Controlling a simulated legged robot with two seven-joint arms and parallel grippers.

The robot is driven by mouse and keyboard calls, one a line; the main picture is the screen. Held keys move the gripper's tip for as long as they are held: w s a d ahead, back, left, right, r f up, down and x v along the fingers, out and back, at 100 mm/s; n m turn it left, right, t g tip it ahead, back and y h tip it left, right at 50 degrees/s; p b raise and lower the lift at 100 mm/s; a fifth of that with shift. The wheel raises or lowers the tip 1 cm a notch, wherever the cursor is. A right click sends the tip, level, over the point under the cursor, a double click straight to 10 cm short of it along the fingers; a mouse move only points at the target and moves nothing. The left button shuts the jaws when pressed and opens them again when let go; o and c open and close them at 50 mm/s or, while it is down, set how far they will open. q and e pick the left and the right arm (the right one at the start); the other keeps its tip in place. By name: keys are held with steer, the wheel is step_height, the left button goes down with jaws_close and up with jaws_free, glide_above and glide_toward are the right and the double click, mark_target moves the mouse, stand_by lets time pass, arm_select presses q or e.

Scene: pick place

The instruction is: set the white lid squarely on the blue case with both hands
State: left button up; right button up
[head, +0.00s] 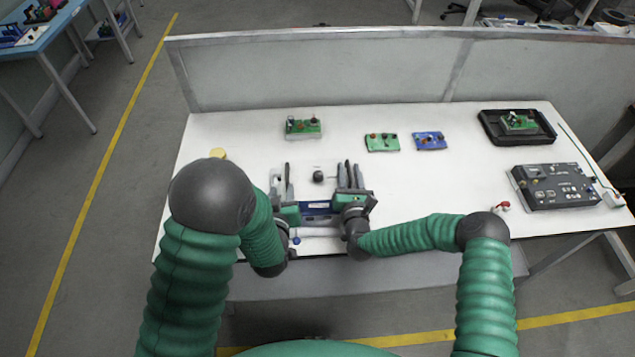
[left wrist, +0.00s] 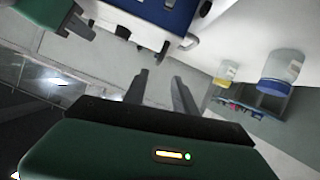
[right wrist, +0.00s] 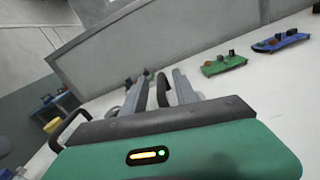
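The blue case (head: 316,209) shows as a blue strip between my two grippers near the table's front edge; its underside or side also shows at the top of the left wrist view (left wrist: 168,12). A dark round knob (head: 318,177) stands in the pale area just behind that strip. The white lid's outline blends into the white table, so I cannot tell how it sits. My left gripper (head: 281,172) is at the left, fingers apart. My right gripper (head: 349,168) is at the right, fingers apart, with a dark curved bar (right wrist: 163,90) between them; I see no clear grip.
Green boards (head: 303,128) (head: 382,142) and a blue board (head: 430,140) lie behind. A black tray (head: 487,127) and a dark control box (head: 555,187) stand at right. A red-and-white item (head: 501,207) lies near the front edge. A grey partition (head: 320,72) closes the back.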

steer(key=s+d, duration=0.1)
steer(key=s, duration=1.1)
steer(key=shift+f, duration=0.1)
